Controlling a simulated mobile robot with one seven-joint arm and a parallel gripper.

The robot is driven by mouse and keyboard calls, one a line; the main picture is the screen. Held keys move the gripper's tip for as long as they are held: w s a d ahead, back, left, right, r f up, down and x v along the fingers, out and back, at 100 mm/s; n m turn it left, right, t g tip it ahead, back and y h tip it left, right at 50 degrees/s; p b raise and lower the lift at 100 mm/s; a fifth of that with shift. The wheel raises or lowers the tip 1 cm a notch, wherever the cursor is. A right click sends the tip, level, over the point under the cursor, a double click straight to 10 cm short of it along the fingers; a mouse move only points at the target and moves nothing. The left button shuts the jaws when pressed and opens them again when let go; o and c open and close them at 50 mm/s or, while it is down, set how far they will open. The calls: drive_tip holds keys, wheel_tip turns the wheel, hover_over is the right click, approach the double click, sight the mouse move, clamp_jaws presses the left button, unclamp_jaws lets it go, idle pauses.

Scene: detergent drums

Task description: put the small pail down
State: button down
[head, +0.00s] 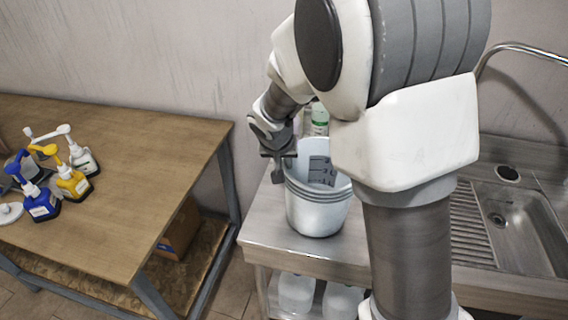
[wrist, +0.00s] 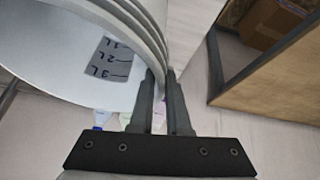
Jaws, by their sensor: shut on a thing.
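The small pail (head: 318,214) is white with ridges below its rim and a grey litre scale inside. In the head view it is upright at the left end of the steel counter (head: 262,232); I cannot tell whether its base touches the top. My gripper (head: 278,172) is shut on the left side of its rim. In the wrist view the fingers (wrist: 161,78) pinch the wall of the pail (wrist: 50,60), one inside and one outside. My arm hides part of the pail's right side.
A green-labelled bottle (head: 319,118) stands behind the pail. A sink (head: 515,222) is at the right. White jugs (head: 296,291) sit below the counter. A wooden table (head: 130,150) at left holds several pump bottles (head: 72,182), with a cardboard box (head: 180,228) beneath.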

drive_tip(key=shift+f, duration=0.2)
drive_tip(key=c, duration=0.9)
unclamp_jaws()
drive_tip(key=shift+f, duration=0.1)
drive_tip(key=v, duration=1.1)
drive_tip(key=shift+n+y, duration=0.8)
drive_tip(key=shift+n, duration=0.1)
drive_tip(key=shift+s+d+r, duration=1)
drive_tip(key=shift+s+d, duration=0.85)
drive_tip(key=shift+s, duration=1.95)
drive_tip(key=shift+s+d+r, duration=1.05)
drive_tip(key=shift+s+d, duration=0.75)
drive_tip(key=shift+s, duration=1.95)
drive_tip(key=shift+s+d+r, duration=1)
drive_tip(key=shift+s+d, duration=0.85)
drive_tip(key=shift+s, duration=1.95)
